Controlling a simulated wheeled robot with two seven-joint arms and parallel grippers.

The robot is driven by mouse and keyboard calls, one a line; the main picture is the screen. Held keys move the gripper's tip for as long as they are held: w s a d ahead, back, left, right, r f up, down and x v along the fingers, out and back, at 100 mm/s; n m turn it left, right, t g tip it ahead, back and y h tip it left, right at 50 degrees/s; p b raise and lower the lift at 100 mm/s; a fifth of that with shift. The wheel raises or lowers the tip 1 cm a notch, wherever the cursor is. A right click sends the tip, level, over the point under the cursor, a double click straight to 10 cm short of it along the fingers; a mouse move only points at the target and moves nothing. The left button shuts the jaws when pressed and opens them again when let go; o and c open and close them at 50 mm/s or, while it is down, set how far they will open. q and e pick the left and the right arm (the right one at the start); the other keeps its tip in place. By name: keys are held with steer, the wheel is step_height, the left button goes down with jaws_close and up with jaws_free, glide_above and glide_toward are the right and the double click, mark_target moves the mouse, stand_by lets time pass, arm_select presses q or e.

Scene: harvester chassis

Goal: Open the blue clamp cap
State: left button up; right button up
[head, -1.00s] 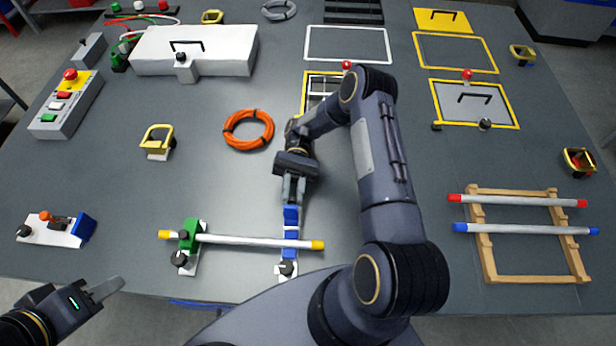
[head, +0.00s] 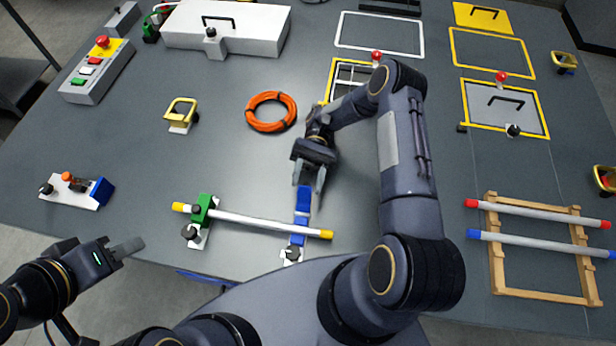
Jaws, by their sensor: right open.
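The blue clamp (head: 298,240) stands near the front edge of the table, at the right part of a white rod (head: 255,222) with yellow ends. Its blue cap (head: 303,202) reaches from the rod towards the back of the table. I cannot tell its exact angle. My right gripper (head: 309,187) is open and points down at the far end of the cap, its fingertips spread about that end. Whether they touch it is unclear. My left gripper (head: 130,247) is empty, off the front left edge of the table; its finger gap does not show.
A green clamp (head: 203,209) holds the rod's left part. An orange cable coil (head: 271,111) and a yellow-handled block (head: 181,113) lie farther back. A wooden rack (head: 495,260) with two rods is at the right. My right arm covers the table right of the blue clamp.

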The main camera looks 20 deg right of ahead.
mark_target(307, 203)
steer(key=shift+r, duration=0.35)
steer(key=s+a+r+p, duration=0.1)
steer(key=s+a+r, duration=0.4)
steer(key=s+r, duration=0.7)
steer(key=shift+s+a+r+p, duration=0.2)
steer(key=shift+s+p, duration=0.1)
steer(key=shift+s, duration=0.2)
